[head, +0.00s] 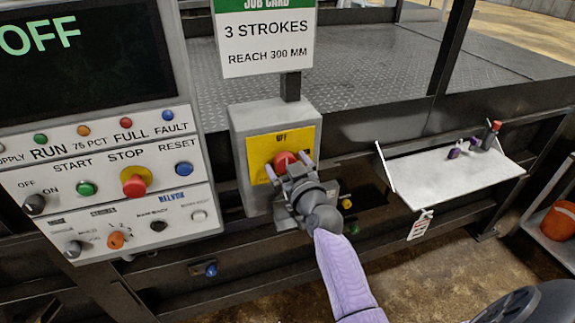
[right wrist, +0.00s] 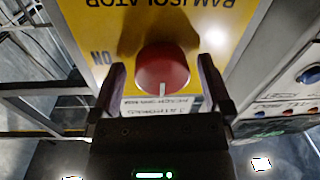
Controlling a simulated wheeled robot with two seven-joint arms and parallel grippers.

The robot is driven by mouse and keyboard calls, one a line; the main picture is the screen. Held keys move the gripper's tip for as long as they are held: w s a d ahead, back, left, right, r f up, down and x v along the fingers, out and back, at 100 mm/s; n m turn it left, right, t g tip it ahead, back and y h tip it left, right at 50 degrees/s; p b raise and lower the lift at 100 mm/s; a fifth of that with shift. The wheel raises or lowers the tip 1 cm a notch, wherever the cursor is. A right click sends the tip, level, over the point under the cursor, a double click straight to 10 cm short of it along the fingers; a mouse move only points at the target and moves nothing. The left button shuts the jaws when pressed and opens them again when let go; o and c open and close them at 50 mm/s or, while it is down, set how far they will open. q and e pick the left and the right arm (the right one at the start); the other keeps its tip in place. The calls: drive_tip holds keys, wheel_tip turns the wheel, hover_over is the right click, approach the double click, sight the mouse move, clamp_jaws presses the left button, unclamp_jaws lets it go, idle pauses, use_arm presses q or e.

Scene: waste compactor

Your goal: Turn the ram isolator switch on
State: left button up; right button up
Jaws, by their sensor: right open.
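The ram isolator switch is a red round knob (head: 284,161) on a yellow plate (head: 262,148) fixed to a grey box. The plate reads OFF at its top in the head view. In the right wrist view the plate is upside down, with ON at the left, and the knob (right wrist: 162,68) shows a white mark on its lower edge, away from ON. My right gripper (right wrist: 162,88) is open, with one finger on each side of the knob; I cannot tell whether they touch it. In the head view the right gripper (head: 289,172) hides the plate's lower part. My left gripper is not in view.
A control panel (head: 110,190) with buttons and knobs stands at left, below a display (head: 75,50) reading OFF. A job card (head: 264,40) is above the box. A white shelf (head: 450,175) holds small items at right. An orange bucket (head: 558,222) stands far right.

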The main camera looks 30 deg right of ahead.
drive_tip(key=c, duration=1.2)
drive_tip(key=m, duration=0.8)
drive_tip(key=shift+a+m, duration=0.1)
drive_tip(key=shift+m, duration=0.3)
drive_tip(key=m, duration=0.4)
drive_tip(key=shift+f+m+h, duration=0.1)
drive_tip(key=shift+m+h, duration=0.2)
drive_tip(key=shift+m, duration=2.5)
drive_tip(key=shift+m+h, duration=0.3)
